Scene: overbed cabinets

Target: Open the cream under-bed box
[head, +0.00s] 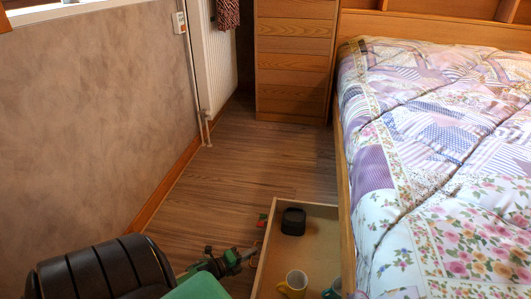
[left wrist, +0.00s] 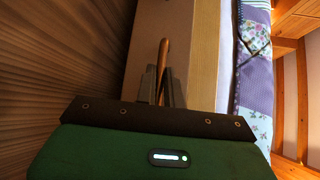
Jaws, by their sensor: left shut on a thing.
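The cream under-bed box (head: 318,208) stands pulled out from under the bed, its open top showing the inside. My left gripper (head: 250,254) is at the outer face of its front panel. In the left wrist view the gripper fingers (left wrist: 162,88) are shut on a wooden handle (left wrist: 164,55) on the cream front (left wrist: 145,35). Inside the box lie a black container (head: 293,221), a yellow mug (head: 294,284) and a teal mug (head: 332,290), partly cut off. My right gripper is not in view.
The bed (head: 430,150) with a patchwork quilt fills the right side. A wooden drawer chest (head: 295,60) stands at the back. A small red and green thing (head: 262,219) is by the box's front edge. The wood floor (head: 250,150) is clear between wall and bed.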

